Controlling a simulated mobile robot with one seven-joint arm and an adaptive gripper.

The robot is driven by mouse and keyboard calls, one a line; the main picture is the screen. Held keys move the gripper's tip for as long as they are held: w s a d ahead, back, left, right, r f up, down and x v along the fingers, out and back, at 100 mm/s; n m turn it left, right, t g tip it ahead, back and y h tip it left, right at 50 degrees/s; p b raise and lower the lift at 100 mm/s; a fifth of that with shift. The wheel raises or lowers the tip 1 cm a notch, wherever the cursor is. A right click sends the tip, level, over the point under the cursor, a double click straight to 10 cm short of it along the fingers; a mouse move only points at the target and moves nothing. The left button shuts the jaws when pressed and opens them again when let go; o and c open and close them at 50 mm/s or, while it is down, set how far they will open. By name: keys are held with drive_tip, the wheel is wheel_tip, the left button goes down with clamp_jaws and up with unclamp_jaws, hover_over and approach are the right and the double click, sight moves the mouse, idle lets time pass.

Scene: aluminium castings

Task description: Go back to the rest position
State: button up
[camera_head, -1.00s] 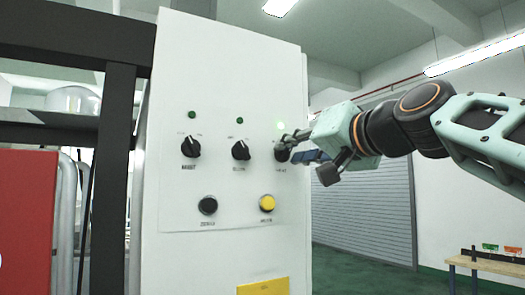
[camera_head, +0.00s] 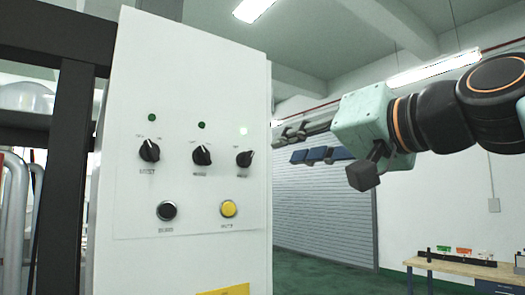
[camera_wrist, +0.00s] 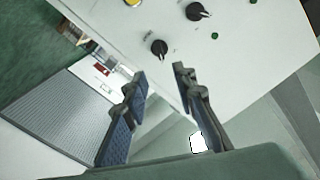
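The white control panel (camera_head: 190,100) stands left of my gripper. It has three black knobs: the left knob (camera_head: 149,151), the middle knob (camera_head: 202,155) and the right knob (camera_head: 244,159). My gripper (camera_head: 284,148) is in the air just right of the panel's edge, apart from the knobs. In the wrist view its two fingers (camera_wrist: 156,78) are spread with nothing between them. The right knob (camera_wrist: 159,48) shows just beyond the fingertips there. The lamp (camera_head: 243,131) above the right knob is pale and bright; the other two lamps are dark green.
A black button (camera_head: 167,210) and a yellow button (camera_head: 228,209) sit below the knobs. A dark frame (camera_head: 70,150) stands left of the panel. A workbench (camera_head: 465,268) is far off at the lower right. The space around my arm looks free.

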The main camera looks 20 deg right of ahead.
drive_tip(key=shift+s, duration=0.2)
drive_tip(key=shift+f, duration=0.1)
drive_tip(key=w+a+f+n+g+p, duration=0.1)
drive_tip(key=w+a+f+g+p, duration=0.3)
drive_tip(key=f, duration=0.6)
drive_tip(key=s+a+f+n+g+b, duration=0.1)
drive_tip(key=a+f+g, duration=0.1)
drive_tip(key=a+f, duration=0.55)
drive_tip(key=s+f+n+g+h+p, duration=0.1)
drive_tip(key=s+f+g, duration=0.2)
drive_tip(key=f, duration=1)
drive_tip(key=s+f+n+g+h+p, duration=0.1)
drive_tip(key=s+f, duration=0.5)
drive_tip(key=f, duration=0.7)
drive_tip(key=shift+a+f+g+h+p, duration=0.25)
drive_tip(key=shift+g+h+p, duration=0.4)
drive_tip(key=shift+g, duration=0.35)
drive_tip(key=shift+w, duration=0.1)
